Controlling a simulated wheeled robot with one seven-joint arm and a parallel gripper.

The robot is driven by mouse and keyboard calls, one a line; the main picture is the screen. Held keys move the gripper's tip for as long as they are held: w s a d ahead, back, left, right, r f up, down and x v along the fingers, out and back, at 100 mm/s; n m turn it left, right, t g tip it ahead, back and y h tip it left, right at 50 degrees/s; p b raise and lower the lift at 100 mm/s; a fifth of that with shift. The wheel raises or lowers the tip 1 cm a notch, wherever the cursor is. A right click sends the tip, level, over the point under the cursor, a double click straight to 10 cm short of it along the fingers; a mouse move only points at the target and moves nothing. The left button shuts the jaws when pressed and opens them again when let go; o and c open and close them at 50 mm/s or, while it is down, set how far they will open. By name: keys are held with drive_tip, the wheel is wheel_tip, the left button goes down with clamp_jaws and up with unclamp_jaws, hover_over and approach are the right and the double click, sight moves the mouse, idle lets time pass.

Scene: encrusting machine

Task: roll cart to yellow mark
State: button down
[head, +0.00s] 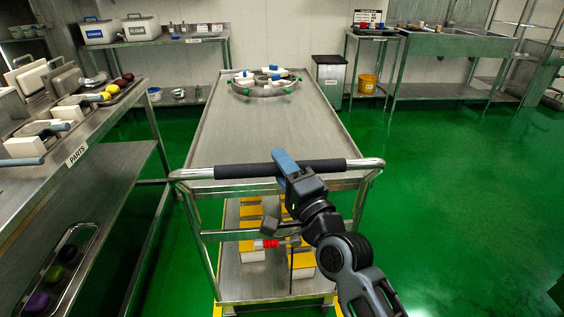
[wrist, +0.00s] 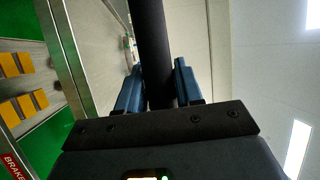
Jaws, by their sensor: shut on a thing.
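The steel cart (head: 255,130) stands in front of me, its long top running away from me. Its near handle has a black grip (head: 235,170), which also shows in the wrist view (wrist: 153,40). My gripper (head: 287,160) is shut around this grip, right of its middle; its blue fingers (wrist: 158,85) lie on either side of the bar. A red-handled lever (head: 266,244) is below the handle, and a red BRAKE label (wrist: 14,165) shows in the wrist view. Yellow strips (head: 218,311) show on the floor at the cart's near end, mostly hidden by the cart.
A ring-shaped fixture (head: 264,92) lies on the cart's far end. Yellow-and-white boxes (head: 252,252) sit on its lower shelf. The PARTS table (head: 100,130) is close on the left. A grey bin (head: 329,80) and sinks (head: 450,45) stand behind. Green floor (head: 470,200) is clear to the right.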

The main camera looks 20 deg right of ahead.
drive_tip(key=shift+s+f, duration=0.15)
drive_tip(key=shift+s, duration=0.15)
drive_tip(key=c, duration=0.8)
unclamp_jaws()
drive_tip(key=shift+b+v, duration=0.9)
drive_tip(key=shift+v, duration=2.95)
drive_tip(key=shift+s, duration=0.1)
